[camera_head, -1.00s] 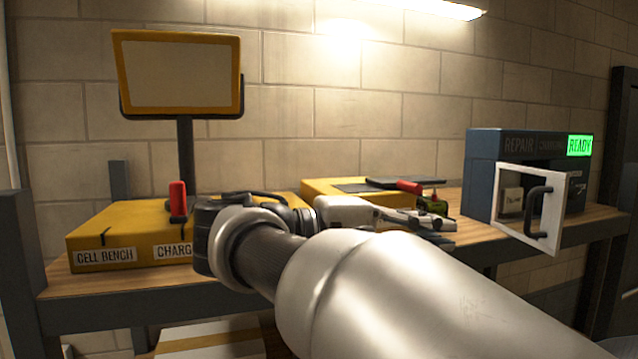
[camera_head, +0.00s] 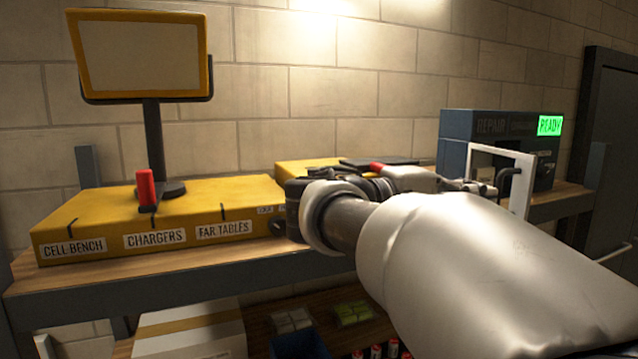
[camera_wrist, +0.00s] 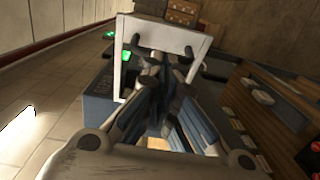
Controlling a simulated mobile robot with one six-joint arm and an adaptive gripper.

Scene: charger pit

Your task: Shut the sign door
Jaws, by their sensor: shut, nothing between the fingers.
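The sign door is a white frame (camera_head: 524,188) with a dark handle (camera_head: 506,178). It stands open, swung out from the front of the dark blue repair box (camera_head: 455,125). A green READY sign (camera_head: 550,125) glows at the box's top right. My gripper (camera_head: 480,187) is shut and empty, its tips at the near side of the door frame. In the wrist view the white door frame (camera_wrist: 165,32) stands just beyond my gripper (camera_wrist: 163,68). I cannot tell whether the tips touch it. My arm and gripper hide the door's lower left part.
A yellow bench unit (camera_head: 170,215) with labels, a red lever (camera_head: 146,188) and a yellow-framed screen (camera_head: 140,52) stands at the left. Another yellow case (camera_head: 305,167) lies behind my gripper. A shelf below holds a white box (camera_head: 190,330).

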